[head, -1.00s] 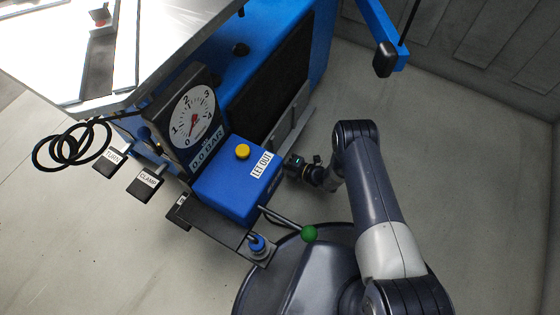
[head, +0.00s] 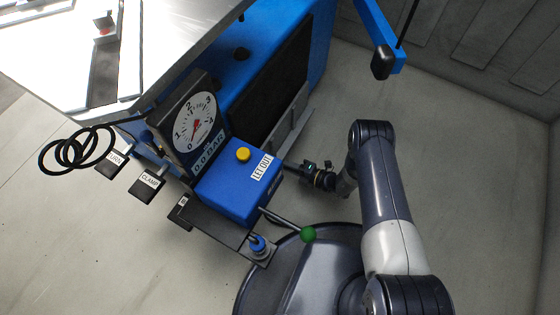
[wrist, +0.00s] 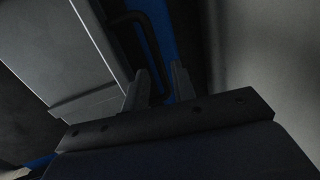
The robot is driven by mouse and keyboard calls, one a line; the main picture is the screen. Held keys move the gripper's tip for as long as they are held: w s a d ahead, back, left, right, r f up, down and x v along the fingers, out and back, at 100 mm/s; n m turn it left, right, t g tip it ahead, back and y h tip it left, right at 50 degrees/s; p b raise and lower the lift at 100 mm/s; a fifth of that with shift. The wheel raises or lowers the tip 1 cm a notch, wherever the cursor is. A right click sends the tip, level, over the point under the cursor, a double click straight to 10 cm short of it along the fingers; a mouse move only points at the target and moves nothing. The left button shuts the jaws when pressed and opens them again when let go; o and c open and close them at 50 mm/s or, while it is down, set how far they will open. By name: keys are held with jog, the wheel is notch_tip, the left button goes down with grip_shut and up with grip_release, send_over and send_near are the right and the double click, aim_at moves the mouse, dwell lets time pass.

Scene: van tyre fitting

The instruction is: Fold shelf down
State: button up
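The blue machine (head: 235,63) has a black panel (head: 277,98) on its side. A grey plate (head: 291,138) stands along that panel's lower edge; it may be the shelf, but I cannot tell for sure. In the wrist view a grey panel (wrist: 65,55) with a seam fills the left. A dark bent bar (wrist: 150,38), like a handle, runs beside it. My gripper (head: 296,168) is low beside the machine, right of the blue box. In the wrist view my gripper's fingers (wrist: 158,80) stand apart near the bar's lower end. Whether they touch it is too dark to tell.
The blue box (head: 240,187) with a yellow button and the dial gauge (head: 194,122) are close left of my gripper. A green knob (head: 308,234) on a rod sticks out below. A blue arm (head: 378,35) hangs at top right. Floor on the right is clear.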

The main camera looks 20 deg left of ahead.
jog(key=p+v, duration=0.1)
jog(key=v, duration=0.4)
jog(key=shift+s+d, duration=0.1)
jog(key=shift+d, duration=0.1)
jog(key=b+x, duration=0.3)
jog(key=x, duration=0.7)
jog(key=shift+a, duration=0.3)
jog(key=shift+d+r, duration=0.1)
jog(key=shift+d, duration=0.1)
jog(key=shift+d, duration=0.1)
